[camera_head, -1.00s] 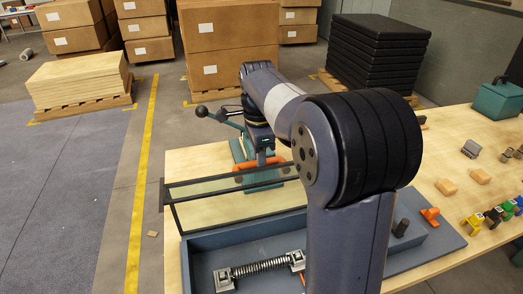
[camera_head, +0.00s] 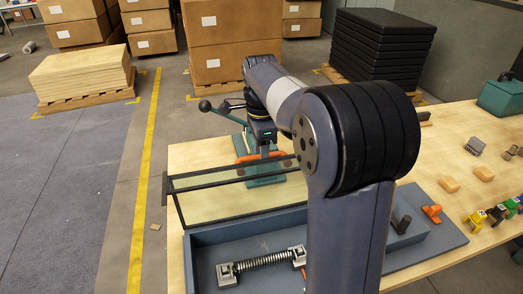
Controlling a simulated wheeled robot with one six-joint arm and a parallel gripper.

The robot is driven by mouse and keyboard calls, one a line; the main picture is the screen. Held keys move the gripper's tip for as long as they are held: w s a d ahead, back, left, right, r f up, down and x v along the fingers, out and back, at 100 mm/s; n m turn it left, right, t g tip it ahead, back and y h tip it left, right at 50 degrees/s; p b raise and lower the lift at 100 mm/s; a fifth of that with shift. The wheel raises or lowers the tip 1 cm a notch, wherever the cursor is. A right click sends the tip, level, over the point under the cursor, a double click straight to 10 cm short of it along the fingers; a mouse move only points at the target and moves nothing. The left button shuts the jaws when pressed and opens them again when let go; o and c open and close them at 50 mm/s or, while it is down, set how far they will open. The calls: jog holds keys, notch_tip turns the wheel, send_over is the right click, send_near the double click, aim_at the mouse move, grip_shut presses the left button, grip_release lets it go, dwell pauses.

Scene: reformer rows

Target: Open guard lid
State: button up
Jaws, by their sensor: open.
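The guard lid (camera_head: 235,203) is a clear panel in a dark frame. It stands raised and tilted at the back edge of the blue-grey box (camera_head: 214,238), whose top is open. A metal spring fixture (camera_head: 262,261) shows inside the box. My gripper (camera_head: 266,153) is open, just beyond the lid's upper bar, pointing down near an orange bar on a teal fixture. The gap between gripper and lid is hard to judge. My arm hides the lid's right end and the middle of the box.
The teal fixture (camera_head: 264,181) with a black-knobbed lever (camera_head: 205,105) stands behind the lid. An orange part (camera_head: 432,212), wooden blocks (camera_head: 483,173) and coloured pieces (camera_head: 497,214) lie on the right of the table. The table's left strip is bare.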

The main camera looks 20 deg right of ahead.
notch_tip(320, 180, up, 11)
jog(key=shift+f, duration=0.2)
jog(key=shift+w, duration=0.1)
jog(key=f, duration=1.1)
jog(key=shift+s, duration=0.2)
jog(key=shift+s+r+b, duration=0.15)
jog(key=shift+s+b, duration=0.15)
